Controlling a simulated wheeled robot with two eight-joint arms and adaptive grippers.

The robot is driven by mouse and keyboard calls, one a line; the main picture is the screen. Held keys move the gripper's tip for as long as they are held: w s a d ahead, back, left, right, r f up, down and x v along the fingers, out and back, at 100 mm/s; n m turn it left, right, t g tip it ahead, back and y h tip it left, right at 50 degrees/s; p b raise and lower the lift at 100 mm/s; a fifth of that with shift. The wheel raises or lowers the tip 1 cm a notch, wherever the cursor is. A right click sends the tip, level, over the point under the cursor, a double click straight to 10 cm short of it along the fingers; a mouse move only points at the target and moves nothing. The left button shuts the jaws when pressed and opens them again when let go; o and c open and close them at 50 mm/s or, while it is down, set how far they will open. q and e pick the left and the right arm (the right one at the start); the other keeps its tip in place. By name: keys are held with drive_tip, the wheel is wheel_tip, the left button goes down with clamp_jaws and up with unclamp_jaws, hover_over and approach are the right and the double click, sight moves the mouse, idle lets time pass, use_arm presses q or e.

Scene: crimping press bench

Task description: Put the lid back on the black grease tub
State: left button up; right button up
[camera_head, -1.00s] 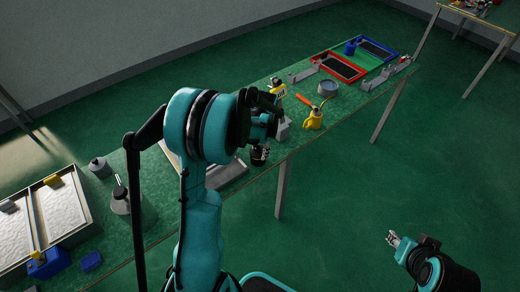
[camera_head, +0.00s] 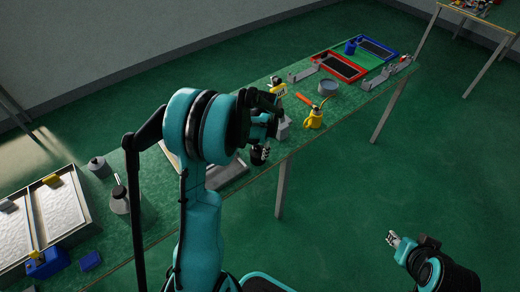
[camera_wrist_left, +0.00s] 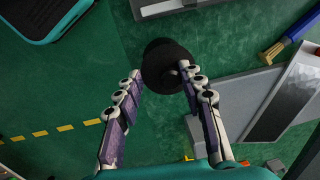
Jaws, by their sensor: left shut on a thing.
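My left gripper (camera_wrist_left: 163,78) is shut on a round black piece (camera_wrist_left: 168,62), which looks like the lid, with a small knob-like bump near its right side. In the head view the left gripper (camera_head: 265,151) is over the bench's front edge, partly behind my own arm. A dark round shape (camera_head: 257,157) shows just below it. I cannot separate the black grease tub from the lid in either view, nor tell whether they touch. My right gripper (camera_head: 393,240) is away from the bench at lower right, too small to judge its fingers.
A yellow oil can (camera_head: 314,120) and a grey round dish (camera_head: 328,88) stand right of the gripper. Red (camera_head: 343,68) and blue (camera_head: 377,50) trays lie at the far end. A blue-handled brush (camera_wrist_left: 285,42) lies nearby.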

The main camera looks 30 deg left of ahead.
use_arm(q)
drive_tip(key=o, duration=1.7)
drive_tip(key=shift+r, duration=0.15)
drive_tip(key=shift+r+p, duration=2.45)
drive_tip(key=shift+r, duration=0.95)
clamp_jaws()
